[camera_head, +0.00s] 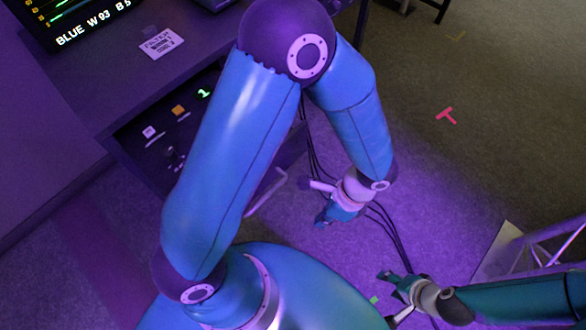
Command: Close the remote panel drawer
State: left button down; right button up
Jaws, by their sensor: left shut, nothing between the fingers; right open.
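The panel drawer (137,139) is pulled out from under the dark desk at left. Small knobs, an orange button and a glowing green "1" show inside it. My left upper arm covers much of the drawer. Its pale bar handle (268,191) shows just right of that arm. My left gripper (313,203) is shut and empty, to the right of the handle and apart from it in the picture. My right gripper (389,297) is open and empty at the lower right, well away from the drawer.
The desk (90,80) carries a lit screen (85,15) and a paper label (161,43). Dark cables (391,232) run on the carpet behind my grippers. A metal truss (545,240) stands at right. The carpet at upper right is mostly clear, with a red tape mark (446,116).

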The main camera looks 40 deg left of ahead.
pick_arm(q)
jog(key=w+a+r+m+t+y+b, duration=0.3)
jog(key=w+r+m+t+y+b, duration=0.15)
jog(key=r+y, duration=0.4)
jog(key=h+b, duration=0.1)
jog(key=h, duration=0.1)
send_near(285, 159)
jog(key=shift+m, duration=0.35)
jog(key=x, duration=0.5)
jog(key=shift+d+f, duration=0.15)
jog(key=shift+f, duration=0.35)
jog(key=shift+a, duration=0.5)
pick_arm(e)
notch_tip(285, 159, down, 7)
pick_arm(q)
jog(key=shift+w+a, duration=0.1)
pick_arm(e)
jog(key=shift+f, duration=0.1)
